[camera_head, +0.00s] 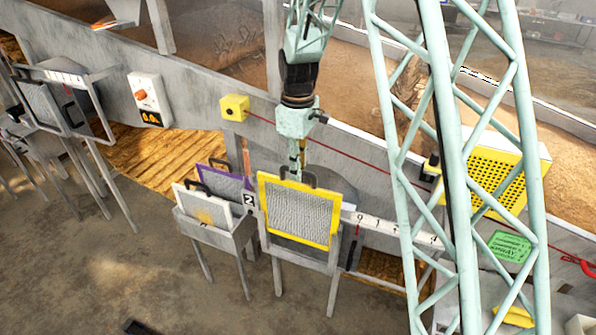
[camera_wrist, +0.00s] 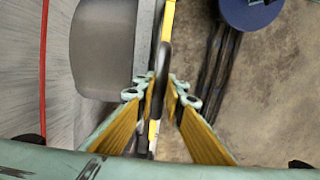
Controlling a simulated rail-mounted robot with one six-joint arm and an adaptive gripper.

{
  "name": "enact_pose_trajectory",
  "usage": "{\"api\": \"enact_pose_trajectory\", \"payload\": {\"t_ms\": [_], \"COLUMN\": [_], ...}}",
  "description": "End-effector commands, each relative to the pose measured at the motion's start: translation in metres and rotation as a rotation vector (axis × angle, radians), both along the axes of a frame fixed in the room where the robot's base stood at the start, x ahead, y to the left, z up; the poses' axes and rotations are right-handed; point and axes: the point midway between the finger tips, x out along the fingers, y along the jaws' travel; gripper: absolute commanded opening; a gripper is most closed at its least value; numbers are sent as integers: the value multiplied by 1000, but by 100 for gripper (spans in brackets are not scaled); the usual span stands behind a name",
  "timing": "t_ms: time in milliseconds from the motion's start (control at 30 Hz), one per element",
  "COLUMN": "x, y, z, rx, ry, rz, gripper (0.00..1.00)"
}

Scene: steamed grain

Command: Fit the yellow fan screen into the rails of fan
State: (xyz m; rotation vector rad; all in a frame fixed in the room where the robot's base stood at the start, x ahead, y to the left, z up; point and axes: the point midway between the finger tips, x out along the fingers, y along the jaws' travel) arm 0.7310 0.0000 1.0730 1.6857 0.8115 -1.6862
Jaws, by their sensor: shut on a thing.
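The yellow fan screen (camera_head: 300,212) is a yellow square frame with grey mesh and a dark handle on its top edge. It is upright in front of or in a grey legged stand (camera_head: 333,290); I cannot tell whether it sits in rails. My gripper (camera_head: 300,178) comes down from above onto the handle. In the wrist view my gripper (camera_wrist: 165,92) is shut on the handle, and the screen's yellow edge (camera_wrist: 168,22) shows edge-on. A grey rounded body (camera_wrist: 105,45), possibly the fan, is left of the screen there.
A white-framed screen (camera_head: 205,212) and a purple-framed screen (camera_head: 225,180) stand in a grey rack (camera_head: 235,245) to the left. A grey wall with a numbered strip (camera_head: 385,225) runs behind. A yellow perforated panel (camera_head: 497,180) is at right. The floor in front is mostly clear.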

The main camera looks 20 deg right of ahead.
Motion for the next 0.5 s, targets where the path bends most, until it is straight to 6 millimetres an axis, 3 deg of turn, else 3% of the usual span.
{"api": "enact_pose_trajectory", "payload": {"t_ms": [500], "x": [0], "y": [0], "z": [-11], "rx": [0], "ry": [0], "rz": [0], "gripper": [0]}}
